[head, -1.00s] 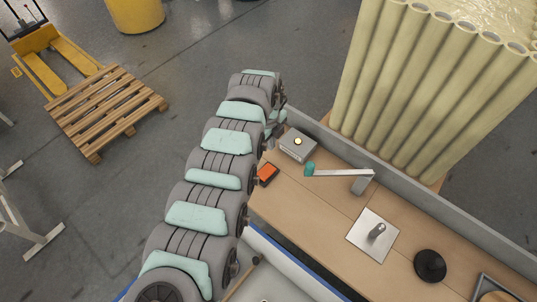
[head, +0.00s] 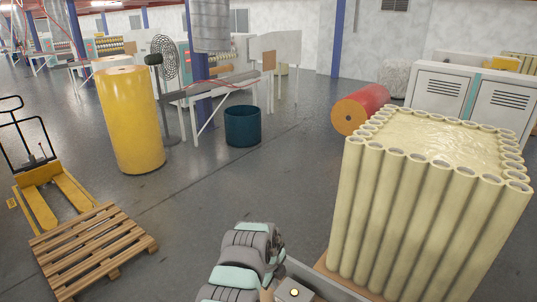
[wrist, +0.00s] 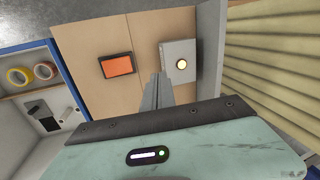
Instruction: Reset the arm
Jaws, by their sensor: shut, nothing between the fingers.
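My gripper (wrist: 157,80) shows in the wrist view with its two grey fingers together and nothing between them. It is above the wooden table (wrist: 126,20). A grey box (wrist: 172,52) with a round lit button (wrist: 181,64) lies just right of the fingertips in the picture. An orange-topped dark pad (wrist: 116,64) lies to their left. In the head view my arm shows at the bottom edge, and the grey box (head: 290,293) is partly cut off beside it. The fingers are not clearly visible there.
In the wrist view, tape rolls (wrist: 43,70) sit in a tray at the left. A tall stack of cream tubes (head: 410,215) stands right of my arm in the head view. A wooden pallet (head: 90,250) and a yellow cylinder (head: 130,120) stand left, with open floor between.

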